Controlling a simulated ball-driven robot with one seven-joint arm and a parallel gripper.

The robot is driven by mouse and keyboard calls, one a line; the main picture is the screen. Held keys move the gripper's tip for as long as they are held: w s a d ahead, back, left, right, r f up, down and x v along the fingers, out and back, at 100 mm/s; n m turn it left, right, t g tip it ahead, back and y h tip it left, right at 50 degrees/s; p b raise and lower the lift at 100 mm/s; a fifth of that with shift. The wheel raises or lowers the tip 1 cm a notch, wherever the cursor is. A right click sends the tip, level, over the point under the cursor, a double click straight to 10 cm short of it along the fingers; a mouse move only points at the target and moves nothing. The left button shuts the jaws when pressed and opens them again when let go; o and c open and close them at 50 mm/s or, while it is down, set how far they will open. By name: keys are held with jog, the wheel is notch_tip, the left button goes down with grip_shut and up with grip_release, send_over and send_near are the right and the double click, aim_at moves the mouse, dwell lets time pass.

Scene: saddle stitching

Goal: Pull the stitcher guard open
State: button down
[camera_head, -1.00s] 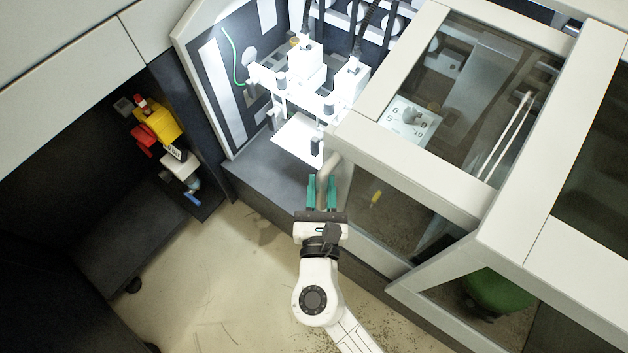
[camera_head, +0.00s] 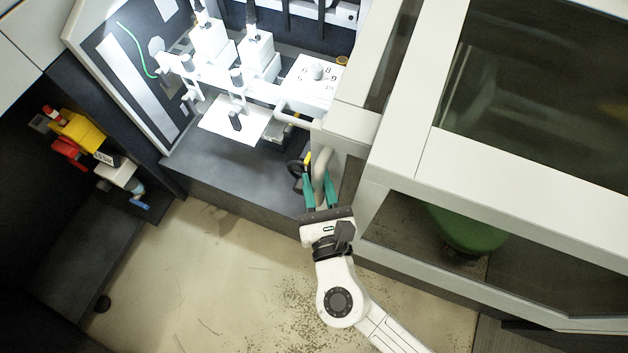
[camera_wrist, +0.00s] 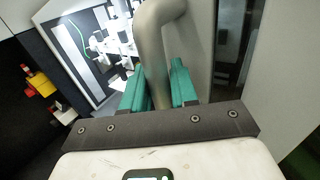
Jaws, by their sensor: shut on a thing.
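The stitcher guard (camera_head: 346,125) is a pale framed panel with dark windows, on the right of the stitching bay in the head view. Its curved grey handle (camera_head: 322,165) sits at the guard's left edge. My gripper (camera_head: 320,192) is shut on this handle, with a teal finger on each side of it. In the wrist view the handle (camera_wrist: 158,45) rises between the teal fingers (camera_wrist: 158,88) and fills the middle. The lower end of the handle is partly hidden by my fingers. The lit stitching heads (camera_head: 235,65) show uncovered to the left of the guard.
A white plate (camera_head: 232,120) and a dial plate (camera_head: 312,78) are inside the bay. Yellow and red parts (camera_head: 78,135) sit on a dark shelf at left. A green object (camera_head: 465,228) shows behind a lower window. The floor (camera_head: 220,270) is clear at lower left.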

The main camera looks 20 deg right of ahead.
jog(key=c, duration=1)
grip_release()
jog(key=s+b, duration=0.1)
jog(key=s, duration=0.9)
jog(key=shift+s+a+b, duration=0.35)
jog(key=shift+s+a, duration=0.05)
